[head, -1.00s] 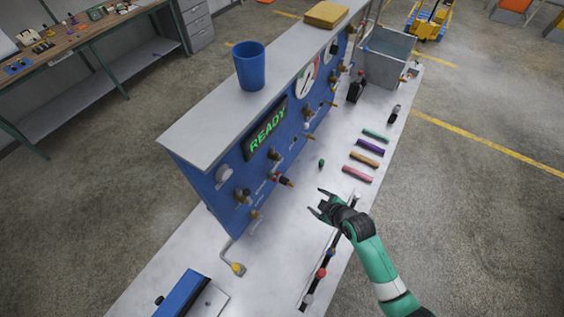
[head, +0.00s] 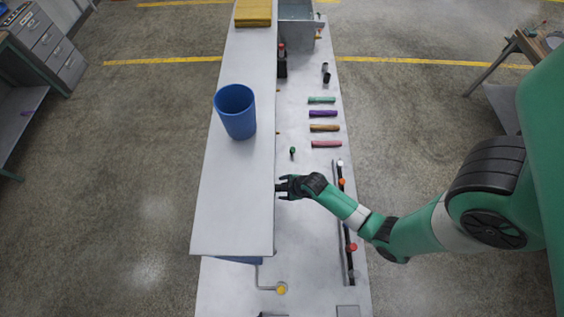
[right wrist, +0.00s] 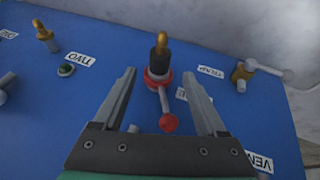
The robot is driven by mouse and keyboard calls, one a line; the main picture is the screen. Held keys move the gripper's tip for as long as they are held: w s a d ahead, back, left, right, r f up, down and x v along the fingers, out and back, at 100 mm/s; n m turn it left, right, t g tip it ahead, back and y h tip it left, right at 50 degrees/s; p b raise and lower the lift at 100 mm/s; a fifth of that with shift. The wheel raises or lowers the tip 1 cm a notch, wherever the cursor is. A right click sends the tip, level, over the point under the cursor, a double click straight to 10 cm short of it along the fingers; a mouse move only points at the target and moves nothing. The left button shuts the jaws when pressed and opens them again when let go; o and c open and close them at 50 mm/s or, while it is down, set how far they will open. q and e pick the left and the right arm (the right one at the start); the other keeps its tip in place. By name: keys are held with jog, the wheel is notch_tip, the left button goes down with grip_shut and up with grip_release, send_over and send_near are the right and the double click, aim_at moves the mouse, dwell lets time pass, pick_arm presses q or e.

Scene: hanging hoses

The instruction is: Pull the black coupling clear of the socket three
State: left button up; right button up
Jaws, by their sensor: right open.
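In the right wrist view, a black coupling (right wrist: 160,62) with a brass tip stands in a red-collared socket (right wrist: 156,82) on the blue panel (right wrist: 85,97). A lever with a red knob (right wrist: 168,123) hangs beside it. The label by this socket is mostly hidden, so its number is unreadable. My right gripper (right wrist: 160,88) is open, its fingers spread either side of the coupling and lever, apparently not touching. In the head view my right gripper (head: 280,187) is at the edge of the panel's top board, which hides the panel face. My left gripper is not in view.
In the right wrist view, a brass fitting (right wrist: 45,36) is left and a brass valve with a grey handle (right wrist: 243,74) is right. In the head view, a blue cup (head: 237,112) stands on the top board (head: 228,210); several coloured bars lie on the bench (head: 300,225).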

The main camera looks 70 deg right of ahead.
aim_at(278, 188)
jog(key=b+x, duration=0.2)
jog(key=x, duration=0.2)
jog(key=shift+f, duration=0.3)
jog(key=shift+w+f, duration=0.2)
jog(key=shift+w, duration=0.05)
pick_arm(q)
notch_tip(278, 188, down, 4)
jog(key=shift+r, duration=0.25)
pick_arm(e)
grip_shut()
